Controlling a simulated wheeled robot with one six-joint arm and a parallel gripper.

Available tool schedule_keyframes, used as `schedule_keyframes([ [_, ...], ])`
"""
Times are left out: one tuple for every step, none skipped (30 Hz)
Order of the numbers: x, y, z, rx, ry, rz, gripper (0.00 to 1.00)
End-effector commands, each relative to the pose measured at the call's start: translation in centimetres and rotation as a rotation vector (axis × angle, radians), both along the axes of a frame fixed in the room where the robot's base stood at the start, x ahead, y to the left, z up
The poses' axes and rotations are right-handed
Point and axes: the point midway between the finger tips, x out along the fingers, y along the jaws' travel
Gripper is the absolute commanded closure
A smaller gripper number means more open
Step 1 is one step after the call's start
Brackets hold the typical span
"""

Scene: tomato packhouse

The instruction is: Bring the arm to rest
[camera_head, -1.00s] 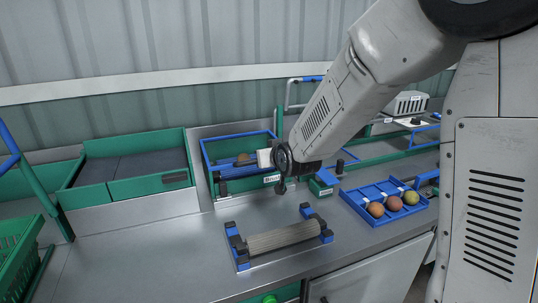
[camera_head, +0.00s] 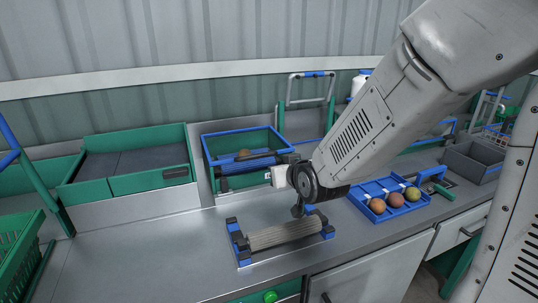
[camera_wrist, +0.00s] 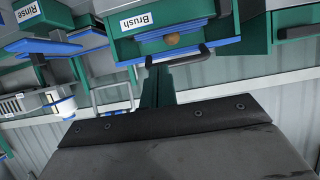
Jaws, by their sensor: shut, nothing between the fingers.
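My gripper (camera_head: 298,211) shows small and dark at the end of my arm in the head view, pointing down over the worktop. It is shut and empty, just above and behind the right end of a ribbed roller (camera_head: 280,234) in a blue and black frame. I cannot tell the exact gap to the roller. My arm comes in from the upper right and hides part of the worktop behind it. In the wrist view, a large grey block with a dark screwed edge fills the lower part, and no fingertips are clear.
A green and blue bin (camera_head: 212,150) labelled Brush in the wrist view (camera_wrist: 190,20) holds a brown round item. A blue tray (camera_head: 366,204) with three round fruits lies right of my gripper. A grey crate (camera_head: 470,163) stands farther right. The worktop's left part (camera_head: 140,240) is clear.

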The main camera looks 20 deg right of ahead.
Motion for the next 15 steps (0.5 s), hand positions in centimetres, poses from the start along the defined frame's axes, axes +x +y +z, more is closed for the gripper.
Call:
schedule_keyframes([
  [-0.2,0.0,-0.1,0.000,0.000,0.000,1.00],
  [-0.2,0.0,-0.1,0.000,0.000,0.000,1.00],
  [-0.3,0.0,-0.2,0.001,0.005,0.000,1.00],
  [-0.3,0.0,-0.4,0.000,0.014,0.000,1.00],
  [-0.5,0.0,-0.7,-0.001,0.029,0.001,1.00],
  [-0.8,0.0,-1.3,-0.002,0.062,0.001,1.00],
  [-1.1,0.0,-1.9,-0.004,0.098,0.002,1.00],
  [-1.6,0.0,-2.7,-0.007,0.142,0.004,1.00],
  [-2.4,0.0,-3.9,-0.012,0.214,0.006,1.00],
  [-3.2,-0.1,-4.7,-0.016,0.273,0.008,1.00],
  [-4.2,-0.1,-5.3,-0.020,0.331,0.010,1.00],
  [-5.5,-0.2,-5.7,-0.025,0.408,0.012,1.00],
  [-6.7,-0.4,-5.9,-0.030,0.467,0.012,1.00],
  [-7.9,-0.5,-5.9,-0.033,0.522,0.012,1.00],
  [-9.5,-0.8,-5.8,-0.038,0.595,0.012,1.00],
])
